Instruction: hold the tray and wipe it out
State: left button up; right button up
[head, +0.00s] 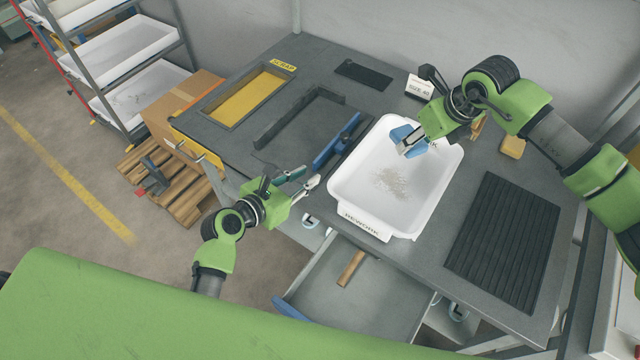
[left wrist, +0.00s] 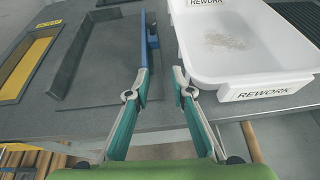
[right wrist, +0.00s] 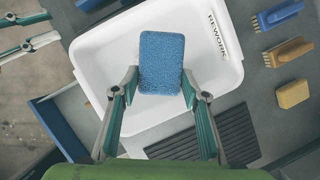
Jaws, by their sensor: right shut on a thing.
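The white tray (head: 350,209), labelled REWORK, sits on the grey workbench with a patch of pale crumbs (head: 390,184) on its floor. It also shows in the left wrist view (left wrist: 230,75) and the right wrist view (right wrist: 95,60). My right gripper (head: 412,146) is shut on a blue sponge (right wrist: 161,62), held over the back part of the tray; whether the sponge touches the tray is unclear. My left gripper (head: 310,184) is open and empty, left of the tray's near left corner. In the left wrist view its fingers (left wrist: 158,82) are apart, with the tray rim just beyond.
An open drawer (head: 330,290) with a wooden-handled item juts out below the tray. A black ribbed mat (head: 505,240) lies right of it. A blue bar (head: 337,140) stands left. Brushes (right wrist: 278,14) and a yellow sponge (right wrist: 293,94) lie beside the tray.

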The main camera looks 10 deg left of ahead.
aim_at(348, 167)
pick_arm(q)
jog(key=d+n, duration=0.1)
jog(key=d, duration=0.1)
jog(key=s+d+n, duration=0.1)
jog(key=d, duration=0.1)
jog(key=shift+d+h, duration=0.1)
jog(key=shift+h, duration=0.3)
jog(key=shift+w+d, duration=0.1)
jog(key=shift+d, duration=0.05)
jog(key=x, duration=1.1)
jog(key=shift+w+d+f, duration=0.1)
jog(key=shift+f, duration=0.1)
jog(key=shift+c, duration=0.3)
grip_shut()
